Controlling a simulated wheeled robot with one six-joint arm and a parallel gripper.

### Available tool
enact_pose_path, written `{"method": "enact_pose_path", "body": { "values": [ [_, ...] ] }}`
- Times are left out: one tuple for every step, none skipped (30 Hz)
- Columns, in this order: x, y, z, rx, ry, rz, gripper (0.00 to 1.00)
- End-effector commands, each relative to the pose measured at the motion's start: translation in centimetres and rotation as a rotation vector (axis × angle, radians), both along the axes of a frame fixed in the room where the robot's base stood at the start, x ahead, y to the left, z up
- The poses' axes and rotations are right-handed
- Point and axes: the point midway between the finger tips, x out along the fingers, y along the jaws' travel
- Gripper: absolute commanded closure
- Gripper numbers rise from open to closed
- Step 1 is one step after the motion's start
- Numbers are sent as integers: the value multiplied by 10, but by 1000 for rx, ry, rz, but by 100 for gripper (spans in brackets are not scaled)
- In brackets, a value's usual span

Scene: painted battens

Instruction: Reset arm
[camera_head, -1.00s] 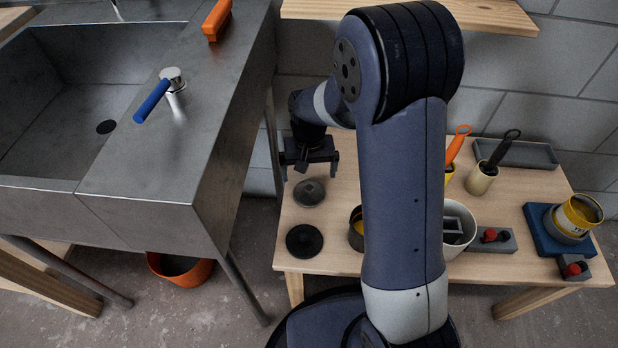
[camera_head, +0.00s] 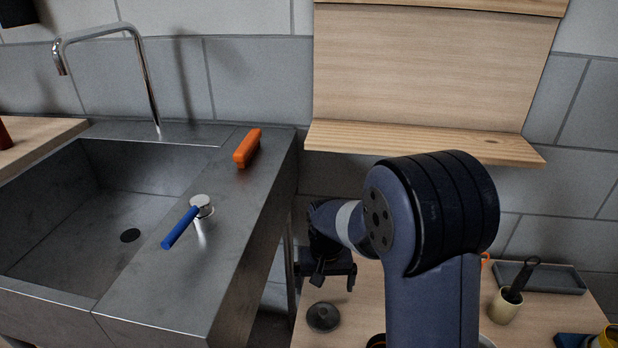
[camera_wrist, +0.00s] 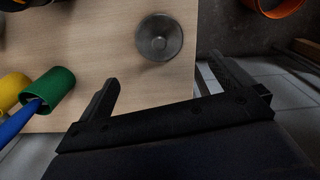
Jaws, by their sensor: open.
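My gripper (camera_head: 324,284) hangs over the left end of the wooden table (camera_head: 360,305), beside the steel sink counter. Its two fingers are apart with nothing between them. In the wrist view, my gripper (camera_wrist: 165,90) shows its fingers spread wide. A dark grey conical piece (camera_wrist: 159,37) stands on the table beyond the fingers, apart from them. It also shows in the head view (camera_head: 323,317), below my gripper. My own arm hides the middle of the table.
The steel sink counter (camera_head: 150,300) carries a blue-handled tool (camera_head: 181,227) and an orange block (camera_head: 247,147). A wooden shelf (camera_head: 420,142) juts out behind my arm. A green cup (camera_wrist: 54,86) shows in the wrist view.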

Motion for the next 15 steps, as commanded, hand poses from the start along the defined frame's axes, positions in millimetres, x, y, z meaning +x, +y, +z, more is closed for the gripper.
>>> {"method": "enact_pose_path", "body": {
  "values": [
    [-1, 0, -13, -1, 3, 0, 1],
    [-1, 0, -19, -1, 4, 0, 1],
    [-1, 0, -27, -1, 4, 0, 1],
    [-1, 0, -33, -1, 4, 0, 1],
    [-1, 0, -39, -1, 4, 0, 1],
    [-1, 0, -47, -1, 4, 0, 1],
    [-1, 0, -53, -1, 4, 0, 1],
    [-1, 0, -59, -1, 3, 0, 1],
    [-1, 0, -68, -1, 4, 0, 1],
    [-1, 0, -73, -1, 4, 0, 1],
    [-1, 0, -79, -1, 3, 0, 1],
    [-1, 0, -88, -1, 4, 0, 1],
    [-1, 0, -93, -1, 4, 0, 1],
    [-1, 0, -99, -1, 3, 0, 1],
    [-1, 0, -106, -1, 4, 0, 1]
  ]
}}
